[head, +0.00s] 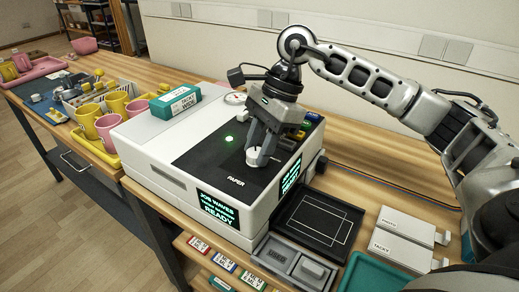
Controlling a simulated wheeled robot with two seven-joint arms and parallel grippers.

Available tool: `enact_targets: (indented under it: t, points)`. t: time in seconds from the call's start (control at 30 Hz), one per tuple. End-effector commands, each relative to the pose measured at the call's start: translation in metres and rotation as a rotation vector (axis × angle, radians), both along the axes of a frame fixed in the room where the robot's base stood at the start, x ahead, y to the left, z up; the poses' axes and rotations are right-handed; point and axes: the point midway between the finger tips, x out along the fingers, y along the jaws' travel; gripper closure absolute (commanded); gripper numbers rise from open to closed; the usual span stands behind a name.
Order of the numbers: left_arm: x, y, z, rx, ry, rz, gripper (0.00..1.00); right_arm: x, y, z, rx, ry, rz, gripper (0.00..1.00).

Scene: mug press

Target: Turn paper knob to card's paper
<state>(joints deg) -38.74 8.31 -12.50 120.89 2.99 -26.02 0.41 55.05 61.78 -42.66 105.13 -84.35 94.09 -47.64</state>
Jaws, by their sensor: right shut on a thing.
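The white press machine (160,160) stands on the wooden bench with a dark top panel. The paper knob (251,160) is a pale round knob on that panel, just behind the printed word PAPER. My right gripper (257,155) points down and is shut on the paper knob. Its fingers hide part of the knob and where it points. A job card (216,207) shows on the machine's front screen with the word READY; its smaller lines are hard to read. My left gripper does not show.
A teal-and-white box (176,102) lies on the machine's back left. Coloured buttons (312,119) are right of my gripper. A black tray (318,222) and grey boxes (405,235) lie to the right. Yellow and pink mugs (108,128) stand at left.

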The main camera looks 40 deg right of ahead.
Motion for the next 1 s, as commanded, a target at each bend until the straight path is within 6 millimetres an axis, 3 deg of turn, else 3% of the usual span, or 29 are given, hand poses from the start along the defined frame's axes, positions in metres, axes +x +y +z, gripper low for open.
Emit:
enact_targets:
  t: [0.4, 1.0]
  points:
    - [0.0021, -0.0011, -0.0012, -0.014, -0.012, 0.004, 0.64, 0.0028, 0.0001, 0.0013, 0.001, -0.005, 0.234, 0.91]
    - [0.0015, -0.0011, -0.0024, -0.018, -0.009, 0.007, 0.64, 0.0030, -0.0002, 0.0021, 0.001, -0.006, 0.283, 0.91]
